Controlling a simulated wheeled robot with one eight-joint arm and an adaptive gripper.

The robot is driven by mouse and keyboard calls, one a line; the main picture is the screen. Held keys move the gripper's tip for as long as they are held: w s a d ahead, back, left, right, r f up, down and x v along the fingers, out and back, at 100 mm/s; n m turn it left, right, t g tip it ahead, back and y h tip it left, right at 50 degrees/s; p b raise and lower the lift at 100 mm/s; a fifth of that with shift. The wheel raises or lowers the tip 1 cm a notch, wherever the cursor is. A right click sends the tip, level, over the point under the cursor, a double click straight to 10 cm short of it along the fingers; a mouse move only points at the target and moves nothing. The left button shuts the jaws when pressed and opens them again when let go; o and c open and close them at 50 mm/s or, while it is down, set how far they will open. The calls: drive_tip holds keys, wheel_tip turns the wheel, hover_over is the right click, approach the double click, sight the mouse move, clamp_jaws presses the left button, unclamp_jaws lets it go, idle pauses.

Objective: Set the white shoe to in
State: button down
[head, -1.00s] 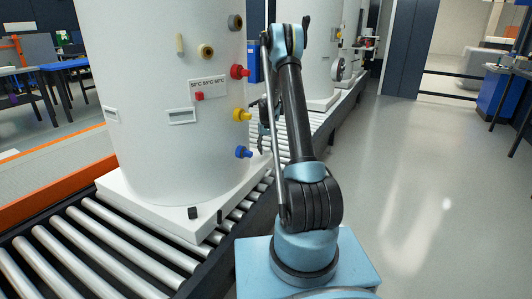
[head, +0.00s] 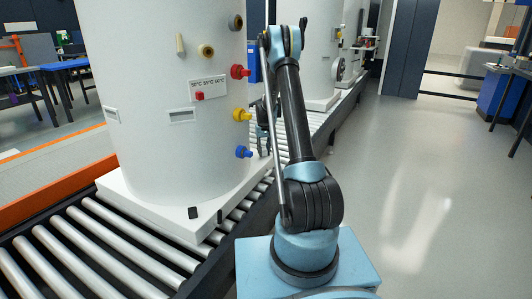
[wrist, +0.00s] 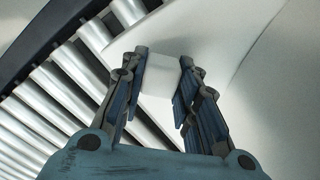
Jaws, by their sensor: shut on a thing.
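The white shoe (wrist: 160,75) is a small white block between my fingertips in the wrist view. My gripper (wrist: 161,82) is shut on it, one finger on each side. The block is in front of the tank's white base (wrist: 205,45); whether it touches the base I cannot tell. In the head view my gripper (head: 263,143) is partly hidden behind my arm, low at the right side of the white tank (head: 160,140), near the blue knob (head: 243,152). The shoe cannot be made out there.
The tank stands on a roller conveyor (head: 85,245). Red (head: 240,71) and yellow (head: 242,115) knobs stick out beside my arm. Open floor (head: 420,190) lies to the right.

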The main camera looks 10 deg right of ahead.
drive_tip(key=shift+s+a, duration=0.1)
drive_tip(key=shift+a, duration=0.55)
drive_tip(key=c, duration=1.2)
unclamp_jaws()
drive_tip(key=shift+r, duration=0.1)
wheel_tip(320, 180, up, 12)
drive_tip(key=shift+f, duration=0.15)
